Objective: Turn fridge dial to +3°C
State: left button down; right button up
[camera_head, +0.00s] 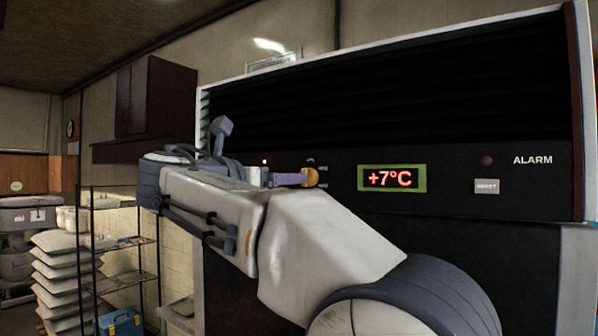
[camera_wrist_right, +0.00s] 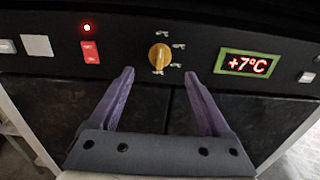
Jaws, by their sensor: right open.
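The fridge dial is a yellow knob (camera_wrist_right: 159,56) on the black control panel (camera_wrist_right: 205,52), with small pale marks around it. In the head view the knob (camera_head: 311,177) shows just beyond my right gripper's tip. The red display (camera_wrist_right: 247,65) in its green frame reads +7°C, and it reads the same in the head view (camera_head: 391,178). My right gripper (camera_wrist_right: 158,78) is open, its two purple fingers pointing at the panel on either side of the knob's lower area. I cannot tell whether they touch it; the knob appears between and beyond the tips. My left gripper is not in view.
A red switch (camera_wrist_right: 90,52) with a lit red lamp (camera_wrist_right: 87,28) is left of the knob. The ALARM label and a grey reset button (camera_head: 487,186) are at the right. A wire rack (camera_head: 122,265) and stacked sacks (camera_head: 62,270) stand at the left.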

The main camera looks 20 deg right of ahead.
jog(key=p+x, duration=0.2)
jog(key=x, duration=0.5)
jog(key=shift+w+d+p, duration=0.25)
jog(key=shift+d+p, duration=0.1)
grip_shut()
